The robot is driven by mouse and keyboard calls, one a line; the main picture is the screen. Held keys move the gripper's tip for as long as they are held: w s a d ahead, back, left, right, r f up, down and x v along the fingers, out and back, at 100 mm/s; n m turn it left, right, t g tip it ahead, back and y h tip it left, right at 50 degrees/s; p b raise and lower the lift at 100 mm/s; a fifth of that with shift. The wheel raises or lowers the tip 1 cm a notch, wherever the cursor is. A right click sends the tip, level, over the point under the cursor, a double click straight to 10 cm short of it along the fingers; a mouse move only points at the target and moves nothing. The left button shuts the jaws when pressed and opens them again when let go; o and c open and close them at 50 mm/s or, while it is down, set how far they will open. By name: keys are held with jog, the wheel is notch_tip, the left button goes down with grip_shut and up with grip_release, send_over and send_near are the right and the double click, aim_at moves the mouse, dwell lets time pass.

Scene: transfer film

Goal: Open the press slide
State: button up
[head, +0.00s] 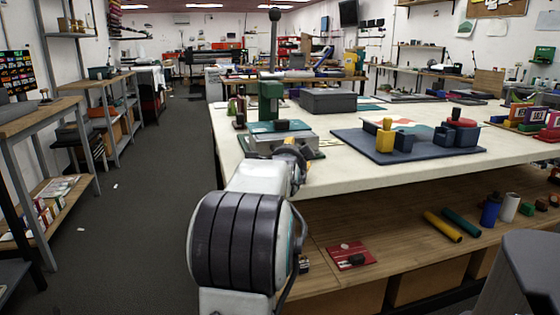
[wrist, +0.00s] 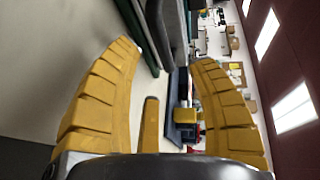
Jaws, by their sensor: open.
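The press stands on the near-left part of the white-topped table. Its green column (head: 271,101) carries an upright dark lever with a ball end. In front are a teal plate (head: 262,128) with a small dark block on it and a grey metal base (head: 262,146). Which part is the slide I cannot tell for sure. My gripper (head: 291,152) is at the front of the base, partly hidden by my arm. In the wrist view its yellow fingers (wrist: 165,55) are wide apart with nothing held. Grey and dark green press parts (wrist: 163,28) show beyond the fingertips.
A blue mat (head: 365,150) with a yellow-handled tool (head: 385,137) and a red-handled one (head: 461,120) lies to the right. A grey box (head: 328,101) stands behind. The table's front edge (head: 420,171) is close to my arm. The floor at left (head: 130,220) is mostly clear.

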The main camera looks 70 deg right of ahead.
aim_at(282, 140)
jog(key=shift+x, duration=3.65)
jog(key=shift+a, duration=0.1)
jog(key=shift+c, duration=0.2)
grip_shut()
